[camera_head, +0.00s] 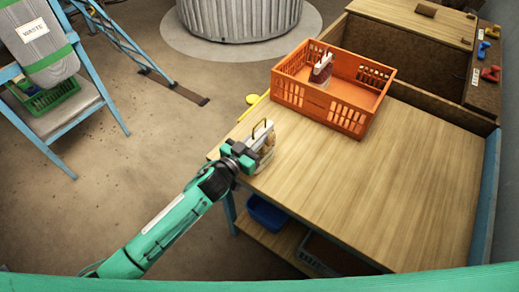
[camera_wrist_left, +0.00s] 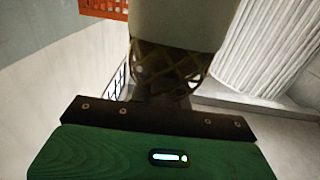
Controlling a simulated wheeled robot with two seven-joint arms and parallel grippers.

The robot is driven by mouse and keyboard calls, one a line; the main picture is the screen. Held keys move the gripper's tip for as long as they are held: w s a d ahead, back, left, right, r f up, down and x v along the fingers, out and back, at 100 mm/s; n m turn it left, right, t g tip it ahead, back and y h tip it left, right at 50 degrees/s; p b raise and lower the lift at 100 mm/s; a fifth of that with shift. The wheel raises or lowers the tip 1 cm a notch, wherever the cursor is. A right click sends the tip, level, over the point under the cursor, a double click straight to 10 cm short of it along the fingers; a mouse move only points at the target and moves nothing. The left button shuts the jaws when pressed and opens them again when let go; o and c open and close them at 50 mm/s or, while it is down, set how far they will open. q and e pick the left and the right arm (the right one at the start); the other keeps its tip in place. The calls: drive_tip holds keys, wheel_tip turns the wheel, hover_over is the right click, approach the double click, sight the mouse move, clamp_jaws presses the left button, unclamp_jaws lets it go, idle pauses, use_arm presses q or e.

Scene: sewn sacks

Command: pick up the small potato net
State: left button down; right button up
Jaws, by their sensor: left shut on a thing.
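The small potato net (camera_head: 267,151) is a tan mesh bag with a pale header at its top. It is at the left edge of the wooden table in the head view. My left gripper (camera_head: 252,146) is shut on it near the top. In the left wrist view, the pale header (camera_wrist_left: 183,22) and brown netting (camera_wrist_left: 168,70) are right in front of the jaws. I cannot tell whether the net's bottom touches the table. My right gripper is not in view.
An orange crate (camera_head: 347,119) on the table (camera_head: 370,190) holds a red net (camera_head: 321,72) with a white header. A yellow object (camera_head: 253,99) is beyond the table's left edge. A blue bin (camera_head: 268,213) sits below. The table's middle and front are clear.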

use_arm(q)
drive_tip(key=shift+r, duration=0.1)
idle(1.0)
wheel_tip(320, 180, up, 20)
drive_tip(key=shift+b, duration=0.35)
idle(0.9)
